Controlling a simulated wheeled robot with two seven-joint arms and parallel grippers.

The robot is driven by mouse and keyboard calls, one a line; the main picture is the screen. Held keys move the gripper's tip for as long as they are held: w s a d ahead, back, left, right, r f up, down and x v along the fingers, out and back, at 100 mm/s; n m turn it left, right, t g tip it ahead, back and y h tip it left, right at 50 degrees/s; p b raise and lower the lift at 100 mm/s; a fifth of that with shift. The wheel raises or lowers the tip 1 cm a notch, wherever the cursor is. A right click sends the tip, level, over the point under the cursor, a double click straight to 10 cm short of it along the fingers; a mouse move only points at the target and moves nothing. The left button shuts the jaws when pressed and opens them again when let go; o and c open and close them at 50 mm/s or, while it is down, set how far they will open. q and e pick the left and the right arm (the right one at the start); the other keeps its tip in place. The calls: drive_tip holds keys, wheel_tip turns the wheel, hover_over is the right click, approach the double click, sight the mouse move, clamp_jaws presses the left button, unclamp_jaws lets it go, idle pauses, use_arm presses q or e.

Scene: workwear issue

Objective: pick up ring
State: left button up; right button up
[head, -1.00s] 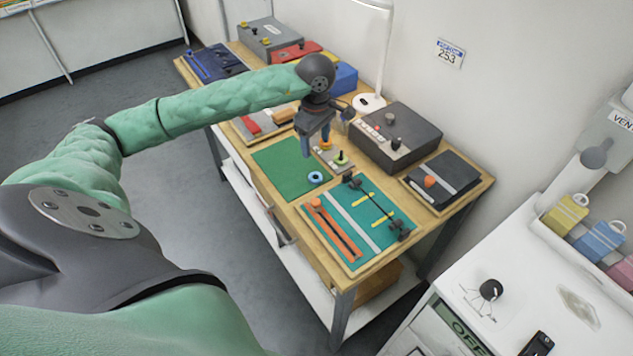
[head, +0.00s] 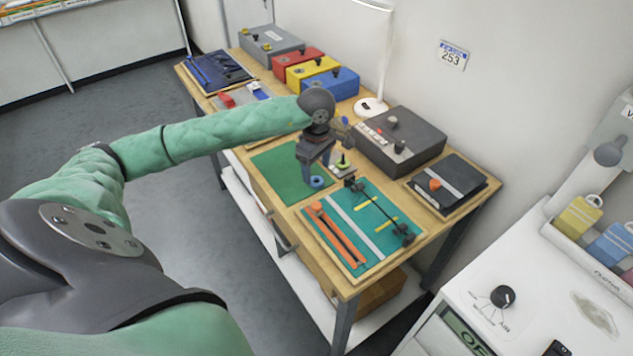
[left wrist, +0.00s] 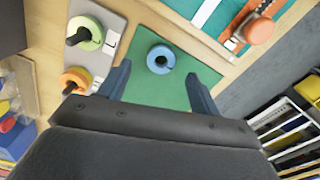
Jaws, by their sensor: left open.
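The blue ring (head: 317,182) lies on the green mat (head: 280,172) near its right corner. In the left wrist view the ring (left wrist: 161,59) shows between and beyond the fingertips, with a dark centre. My left gripper (head: 316,172) is open and empty, pointing down close above the ring. In the left wrist view its two blue-grey fingers (left wrist: 159,78) stand wide apart, one to each side of the ring, and I see no contact. A grey plate holds a lime ring (left wrist: 90,34) and an orange ring (left wrist: 76,81) around dark pegs. My right gripper is not in view.
A teal board (head: 372,255) with an orange slider lies right of the green mat. A dark grey control box (head: 400,138) and a lamp (head: 370,106) stand behind. Red, yellow and blue boxes stand farther back. A white cabinet (head: 500,270) is at right.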

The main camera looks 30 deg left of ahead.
sight(316, 183)
use_arm(q)
wheel_tip(316, 183, down, 3)
drive_tip(key=shift+s+f, duration=0.1)
drive_tip(key=shift+f, duration=0.05)
drive_tip(key=c, duration=1)
drive_tip(key=shift+c, duration=0.2)
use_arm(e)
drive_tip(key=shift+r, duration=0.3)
